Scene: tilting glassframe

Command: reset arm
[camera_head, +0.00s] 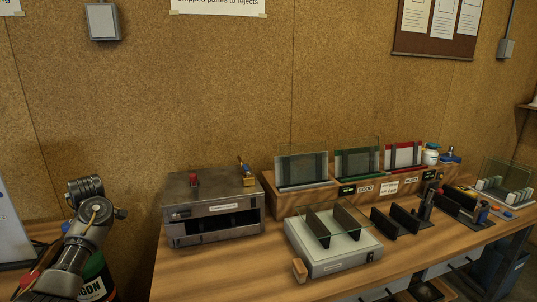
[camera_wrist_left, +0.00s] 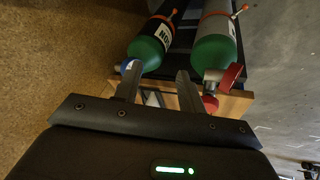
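My left gripper (camera_wrist_left: 158,80) shows in the wrist view with its two dark fingers apart and nothing between them. Beyond the fingertips are two gas cylinders with green shoulders, a black one (camera_wrist_left: 160,30) and a grey one (camera_wrist_left: 214,25). A blue valve knob (camera_wrist_left: 132,66) shows close to the left finger and a red valve (camera_wrist_left: 230,76) right of the other; I cannot tell whether anything touches. In the head view, no left fingertips can be made out, and a jointed metal piece (camera_head: 85,235) stands at the lower left. My right gripper is not in view.
The wooden bench (camera_head: 190,280) carries a metal box (camera_head: 213,215), a light grey device (camera_head: 330,250) with a glass pane and dark uprights, and a wooden rack (camera_head: 300,203) of framed panes. A green cylinder (camera_head: 97,270) stands left of the bench.

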